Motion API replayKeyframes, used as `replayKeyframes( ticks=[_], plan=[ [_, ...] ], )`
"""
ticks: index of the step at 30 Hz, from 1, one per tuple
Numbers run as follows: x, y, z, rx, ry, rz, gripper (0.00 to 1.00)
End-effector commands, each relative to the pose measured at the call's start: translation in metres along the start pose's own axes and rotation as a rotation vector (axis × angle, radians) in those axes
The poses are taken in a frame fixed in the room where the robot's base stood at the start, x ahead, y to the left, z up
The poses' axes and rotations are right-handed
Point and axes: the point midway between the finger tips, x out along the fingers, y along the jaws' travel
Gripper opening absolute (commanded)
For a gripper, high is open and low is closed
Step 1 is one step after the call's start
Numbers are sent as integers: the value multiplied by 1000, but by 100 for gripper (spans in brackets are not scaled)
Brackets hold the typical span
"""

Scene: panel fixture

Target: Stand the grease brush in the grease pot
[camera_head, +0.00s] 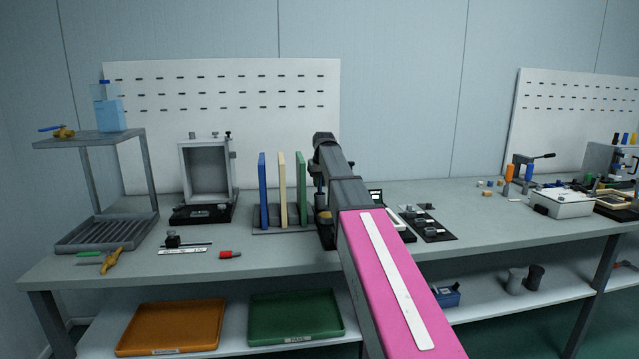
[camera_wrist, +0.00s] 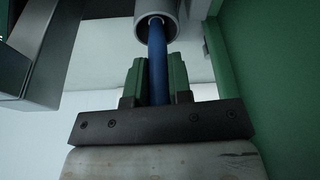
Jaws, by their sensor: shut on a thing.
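My gripper (camera_wrist: 157,72) has green fingers shut on a blue rod, which looks like the handle of the grease brush (camera_wrist: 158,50). The rod runs away from the fingers to the mouth of a pale grey cylinder (camera_wrist: 172,27), and its far end seems to be inside the dark opening. The cylinder may be the grease pot, but I cannot tell for sure. The bristles are hidden. In the head view my arm covers most of the gripper, and the brush cannot be made out there.
A green upright board (camera_wrist: 275,85) is close on the right in the wrist view. In the head view blue (camera_head: 262,190), cream (camera_head: 282,190) and green (camera_head: 300,188) boards stand left of my arm. A black tray (camera_head: 428,224) lies right of it. The front bench left of the boards has some free room.

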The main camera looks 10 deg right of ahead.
Motion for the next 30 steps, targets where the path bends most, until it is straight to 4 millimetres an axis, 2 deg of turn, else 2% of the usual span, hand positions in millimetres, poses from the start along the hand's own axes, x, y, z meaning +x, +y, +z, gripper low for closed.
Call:
replayKeyframes(
  ticks=[10,11,12,13,23,26,30],
  plan=[
    [3,0,1,0,1,0,0],
    [2,0,0,0,1,0,29],
    [2,0,0,0,1,0,42],
    [2,0,0,0,1,0,45],
    [0,0,0,0,1,0,45],
    [-9,0,0,0,1,0,45],
    [-31,0,0,0,3,1,45]
  ],
)
